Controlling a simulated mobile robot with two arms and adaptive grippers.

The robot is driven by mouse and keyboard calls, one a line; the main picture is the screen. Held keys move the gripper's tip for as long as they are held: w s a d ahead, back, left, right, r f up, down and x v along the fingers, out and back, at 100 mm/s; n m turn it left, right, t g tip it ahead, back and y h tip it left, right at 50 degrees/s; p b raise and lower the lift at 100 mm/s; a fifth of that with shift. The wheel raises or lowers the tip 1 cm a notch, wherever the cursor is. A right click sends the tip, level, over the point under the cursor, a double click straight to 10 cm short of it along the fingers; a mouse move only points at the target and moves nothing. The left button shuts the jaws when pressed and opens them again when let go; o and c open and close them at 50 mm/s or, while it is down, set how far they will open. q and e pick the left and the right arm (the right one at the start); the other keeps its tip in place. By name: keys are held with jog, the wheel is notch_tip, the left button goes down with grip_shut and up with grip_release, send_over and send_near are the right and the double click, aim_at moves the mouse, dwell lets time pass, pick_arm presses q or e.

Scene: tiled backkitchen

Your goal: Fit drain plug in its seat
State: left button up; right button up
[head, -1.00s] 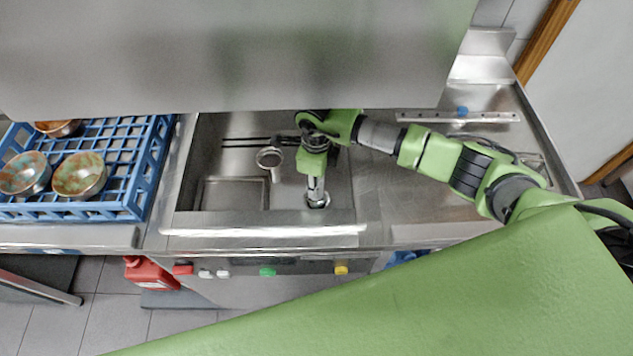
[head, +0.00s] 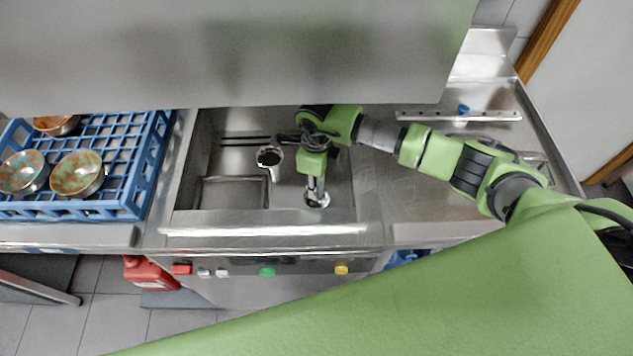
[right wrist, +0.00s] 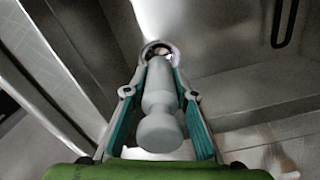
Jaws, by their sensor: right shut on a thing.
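The drain plug (right wrist: 160,128) is a pale grey stem with a rounded knob; in the right wrist view it lies between my right gripper's fingers (right wrist: 160,78). The gripper is shut on it. In the head view my right gripper (head: 316,184) points down into the sink basin, at its front right. A bright round drain seat (head: 317,201) shows around its tip. In the right wrist view a ring (right wrist: 158,47) surrounds the plug's far end; whether the plug is fully down in it I cannot tell. My left gripper is not in view.
A round metal part with a handle and dark centre (head: 269,157) is in the basin, left of my gripper. The basin's front rim (head: 260,230) is close. A blue rack (head: 125,205) with several bowls stands left. A steel hood (head: 220,60) overhangs the back.

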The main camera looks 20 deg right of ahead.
jog(key=shift+f+b, duration=2.1)
jog(key=shift+f, duration=0.25)
jog(key=shift+s+f, duration=0.1)
jog(key=shift+f, duration=0.1)
dwell(0.6)
jog(key=shift+s+f+b, duration=0.45)
jog(key=shift+f+b, duration=0.25)
jog(key=shift+b, duration=0.2)
jog(key=o, duration=1.2)
jog(key=shift+w+a+f, duration=0.1)
jog(key=shift+w+f, duration=0.1)
jog(key=shift+w, duration=0.05)
jog(key=shift+w+f, duration=0.1)
jog(key=shift+w, duration=0.05)
